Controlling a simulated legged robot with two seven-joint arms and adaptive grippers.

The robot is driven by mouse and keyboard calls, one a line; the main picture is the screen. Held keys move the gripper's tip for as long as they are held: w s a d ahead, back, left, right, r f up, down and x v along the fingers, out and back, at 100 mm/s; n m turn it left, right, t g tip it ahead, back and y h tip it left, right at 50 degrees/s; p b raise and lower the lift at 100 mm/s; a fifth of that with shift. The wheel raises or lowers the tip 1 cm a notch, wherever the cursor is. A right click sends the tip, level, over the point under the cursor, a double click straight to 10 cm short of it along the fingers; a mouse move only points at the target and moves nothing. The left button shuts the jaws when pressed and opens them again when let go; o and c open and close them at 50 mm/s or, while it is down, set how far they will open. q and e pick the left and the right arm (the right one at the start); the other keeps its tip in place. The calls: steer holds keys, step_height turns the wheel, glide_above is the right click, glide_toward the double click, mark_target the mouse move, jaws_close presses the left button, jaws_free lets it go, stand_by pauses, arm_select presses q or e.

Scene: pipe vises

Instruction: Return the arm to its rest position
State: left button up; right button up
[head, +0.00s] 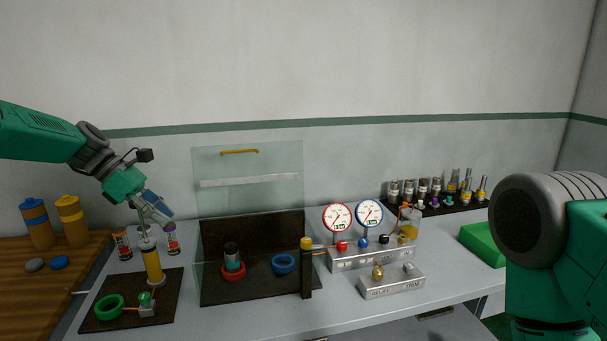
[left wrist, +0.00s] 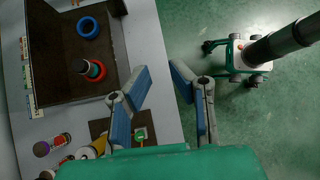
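My left gripper (head: 158,210) is raised over the left part of the bench in the head view. It points down and to the right. In the left wrist view its two blue-padded fingers (left wrist: 160,76) are spread apart with nothing between them. A yellow cylinder with a metal rod (head: 152,262) stands on a dark mat (head: 105,318), just below the gripper in the head view. My right arm shows as a large grey and green link at the right edge of the head view. Its gripper is out of view.
A clear panel (head: 250,165) with a yellow handle stands up over a dark tray holding a red ring (head: 233,272) and a blue ring (head: 284,264). Small bottles (head: 172,240) stand by the gripper. Gauges (head: 337,217) stand right of the tray. The wall above is clear.

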arm_select(q)
steer(key=s+d+f+m+y+b, duration=0.1)
steer(key=s+f+m+y+b, duration=0.3)
steer(key=f, duration=0.8)
steer(key=s+d+f+m+b, duration=0.1)
steer(key=s+f, duration=0.5)
steer(key=f, duration=0.7)
steer(key=s+d+f+m+y+b, duration=0.1)
steer(key=s+f+m+y+b, duration=0.15)
steer(key=s+f, duration=0.65)
steer(key=s+a+f+m+y+b, duration=0.1)
steer(key=s+f+m+b, duration=0.5)
steer(key=s+f, duration=0.75)
steer(key=s+f+m+b, duration=0.3)
steer(key=s+m, duration=0.5)
steer(key=s, duration=0.5)
steer(key=shift+f+y+b, duration=0.3)
steer(key=shift+f+y, duration=0.05)
steer(key=shift+f, duration=0.15)
